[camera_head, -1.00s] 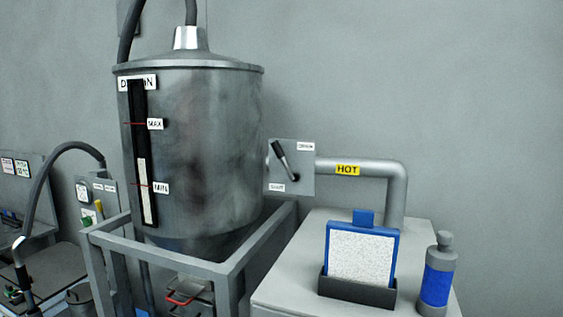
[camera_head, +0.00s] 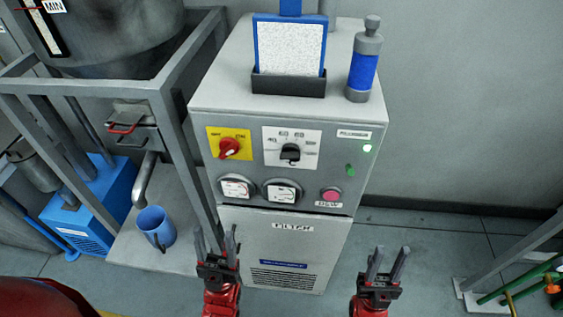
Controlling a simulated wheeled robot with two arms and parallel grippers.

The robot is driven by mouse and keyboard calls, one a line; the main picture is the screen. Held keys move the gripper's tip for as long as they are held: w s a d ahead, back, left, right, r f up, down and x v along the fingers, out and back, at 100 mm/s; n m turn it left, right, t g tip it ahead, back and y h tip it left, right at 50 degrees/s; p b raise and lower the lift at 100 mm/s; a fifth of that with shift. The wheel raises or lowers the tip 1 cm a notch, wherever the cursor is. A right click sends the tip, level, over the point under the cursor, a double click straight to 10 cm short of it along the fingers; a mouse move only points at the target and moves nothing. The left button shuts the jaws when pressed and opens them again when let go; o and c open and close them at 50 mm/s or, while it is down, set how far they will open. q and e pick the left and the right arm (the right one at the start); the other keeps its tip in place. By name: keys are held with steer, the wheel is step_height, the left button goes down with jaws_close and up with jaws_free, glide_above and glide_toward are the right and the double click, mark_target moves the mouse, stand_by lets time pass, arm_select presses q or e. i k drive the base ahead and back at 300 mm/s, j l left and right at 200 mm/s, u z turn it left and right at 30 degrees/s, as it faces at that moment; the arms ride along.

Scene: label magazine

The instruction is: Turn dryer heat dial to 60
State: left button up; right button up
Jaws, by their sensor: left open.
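The dryer (camera_head: 330,62) is a grey cabinet in the middle of the head view. Its heat dial (camera_head: 290,154) is a black knob on a white plate with small number labels around it. The labels are too small to read surely, and I cannot tell which one the knob points at. My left gripper (camera_head: 215,240) is open and empty, low in front of the cabinet and below the dial to its left. My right gripper (camera_head: 389,262) looks open and empty, to the right of the cabinet's lower front. Neither gripper touches the dial.
A red knob on a yellow plate (camera_head: 229,148) is left of the dial. Two gauges (camera_head: 282,191), a pink button (camera_head: 331,195) and a green light (camera_head: 367,148) share the panel. A blue cup (camera_head: 154,227) stands at left. A metal frame (camera_head: 185,120) adjoins the cabinet's left side.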

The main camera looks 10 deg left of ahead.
mark_target(290, 152)
steer(key=k+j+z, duration=0.2)
steer(key=j, duration=0.2)
steer(key=k+j+z, duration=0.2)
steer(key=j, duration=0.2)
steer(key=k+j+z, duration=0.2)
steer(key=j, duration=0.2)
steer(key=i, duration=0.05)
